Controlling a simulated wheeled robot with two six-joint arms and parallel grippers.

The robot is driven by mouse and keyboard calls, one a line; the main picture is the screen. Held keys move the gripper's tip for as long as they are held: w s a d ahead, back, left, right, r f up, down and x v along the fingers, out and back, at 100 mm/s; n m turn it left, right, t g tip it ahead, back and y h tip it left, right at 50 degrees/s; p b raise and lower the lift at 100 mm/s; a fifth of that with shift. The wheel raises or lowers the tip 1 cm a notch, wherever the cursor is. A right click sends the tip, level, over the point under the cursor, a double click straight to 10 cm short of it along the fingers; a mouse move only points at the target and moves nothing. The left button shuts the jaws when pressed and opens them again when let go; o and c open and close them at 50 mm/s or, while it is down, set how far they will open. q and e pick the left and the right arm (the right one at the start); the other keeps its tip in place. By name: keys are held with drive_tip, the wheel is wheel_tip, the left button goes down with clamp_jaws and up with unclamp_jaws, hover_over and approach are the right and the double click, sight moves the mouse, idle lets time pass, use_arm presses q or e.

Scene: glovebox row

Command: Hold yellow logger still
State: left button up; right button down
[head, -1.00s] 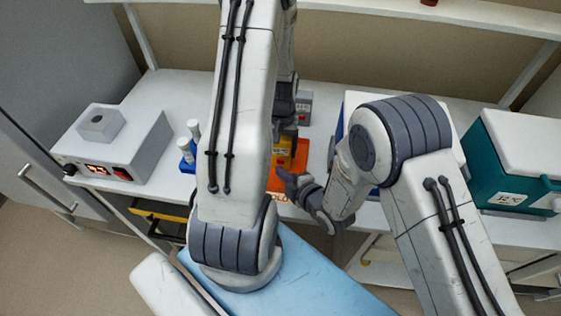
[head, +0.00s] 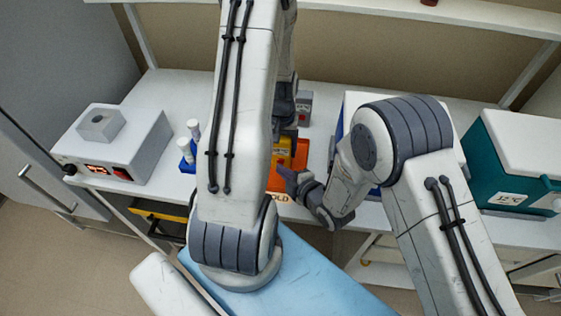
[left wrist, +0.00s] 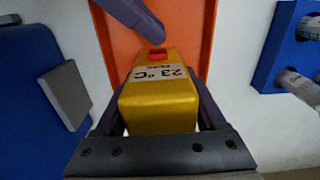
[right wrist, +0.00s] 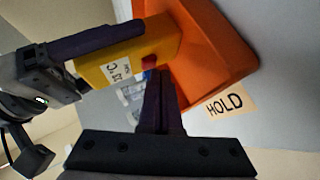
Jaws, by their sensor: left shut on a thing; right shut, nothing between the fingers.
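The yellow logger (left wrist: 160,97) has a white "23 °C" label and a red button (left wrist: 157,55). My left gripper (left wrist: 155,112) is shut on its sides, with a finger along each side. In the head view the logger (head: 284,150) is partly hidden behind my left arm. It is at the orange tray (right wrist: 222,62); whether it touches the tray floor I cannot tell. My right gripper (right wrist: 158,85) is shut and empty, its tips close to the red button (right wrist: 149,62). Whether they touch it I cannot tell.
A "HOLD" label (right wrist: 225,104) lies on the bench by the tray. A blue rack with white-capped tubes (head: 187,150) and a grey instrument with a red display (head: 115,145) stand left. A teal box with a white lid (head: 510,165) stands right. A small grey box (head: 304,108) is behind.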

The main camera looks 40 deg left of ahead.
drive_tip(key=shift+w+a, duration=0.3)
drive_tip(key=shift+w, duration=0.15)
idle(0.6)
idle(0.4)
drive_tip(key=shift+s+d, duration=0.55)
drive_tip(key=shift+s, duration=0.25)
drive_tip(key=shift+s+d, duration=0.7)
drive_tip(key=shift+s, duration=0.35)
drive_tip(key=shift+s+d, duration=0.7)
drive_tip(key=shift+s, duration=0.35)
use_arm(q)
drive_tip(key=o, duration=1.5)
drive_tip(key=shift+c, duration=0.2)
drive_tip(key=shift+r, duration=0.1)
